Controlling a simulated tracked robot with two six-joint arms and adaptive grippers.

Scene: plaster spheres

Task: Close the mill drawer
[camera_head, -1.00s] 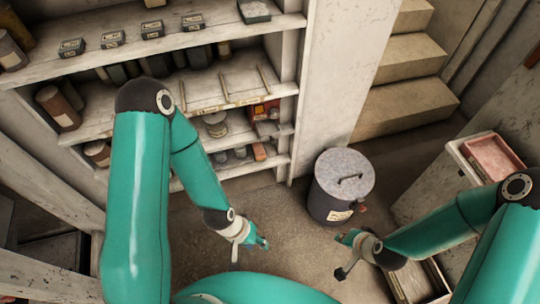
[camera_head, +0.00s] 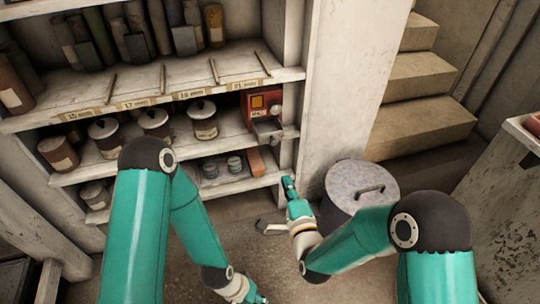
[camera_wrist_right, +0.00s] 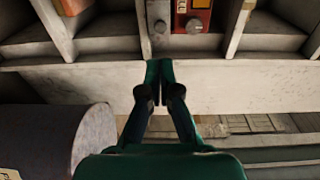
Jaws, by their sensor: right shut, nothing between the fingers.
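The mill (camera_head: 264,103) is a small red box with a yellow panel at the right end of the middle shelf. Its grey drawer (camera_head: 272,129) sticks out at the front, below the red body. A red, labelled face, likely the mill's (camera_wrist_right: 190,17), shows at the top of the right wrist view; I cannot make out the drawer there. My right gripper (camera_head: 289,184) is shut and empty, in front of the shelves, lower than the drawer and apart from it. Its closed fingertips (camera_wrist_right: 159,68) point toward the shelf. My left gripper (camera_head: 252,296) is partly cut off at the bottom edge.
A lidded grey bin (camera_head: 360,187) stands right of my right gripper and also shows in the wrist view (camera_wrist_right: 70,138). Lidded jars (camera_head: 203,119) line the mill's shelf. A brick-coloured block (camera_head: 256,161) lies on the shelf below. Steps (camera_head: 425,77) rise at right.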

